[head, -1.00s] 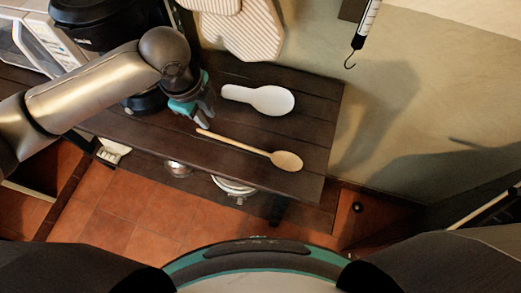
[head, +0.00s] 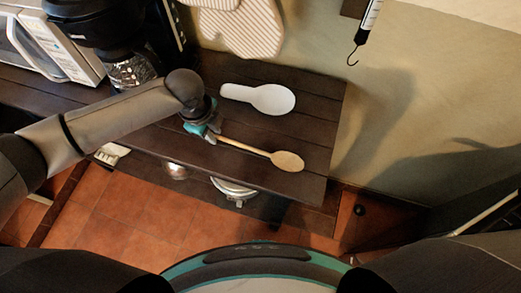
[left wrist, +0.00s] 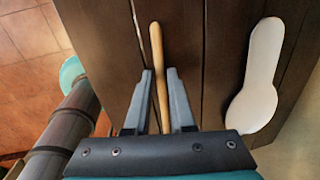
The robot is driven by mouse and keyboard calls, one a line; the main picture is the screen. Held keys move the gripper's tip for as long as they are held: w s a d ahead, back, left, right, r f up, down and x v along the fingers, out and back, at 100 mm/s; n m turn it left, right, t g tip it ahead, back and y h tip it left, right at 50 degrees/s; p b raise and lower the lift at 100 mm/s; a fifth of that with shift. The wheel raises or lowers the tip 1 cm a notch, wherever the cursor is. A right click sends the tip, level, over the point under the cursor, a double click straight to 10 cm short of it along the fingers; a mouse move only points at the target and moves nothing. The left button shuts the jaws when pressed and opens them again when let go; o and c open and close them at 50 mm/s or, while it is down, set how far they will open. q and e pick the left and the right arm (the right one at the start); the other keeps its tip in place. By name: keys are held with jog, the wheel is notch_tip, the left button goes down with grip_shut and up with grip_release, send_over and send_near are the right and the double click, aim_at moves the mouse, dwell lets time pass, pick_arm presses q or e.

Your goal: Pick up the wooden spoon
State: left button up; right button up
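The wooden spoon (head: 286,161) lies on the dark wooden shelf (head: 312,110), its bowl to the right and its handle pointing left toward my left gripper (head: 211,138). In the left wrist view, the spoon's handle (left wrist: 156,50) runs between the two open fingers of my left gripper (left wrist: 159,75), with a gap on each side. My gripper's body hides the bowl there. In the head view the gripper is over the handle's left end. My right gripper is not in view.
A white spoon rest (head: 272,98) lies just behind the spoon; it also shows in the left wrist view (left wrist: 255,95). A black coffee maker (head: 95,25) and a white microwave (head: 50,50) stand at the left. A striped mitt (head: 250,30) hangs on the wall behind.

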pick_arm(q)
grip_shut()
jog(key=shift+r, duration=0.1)
dwell(0.4)
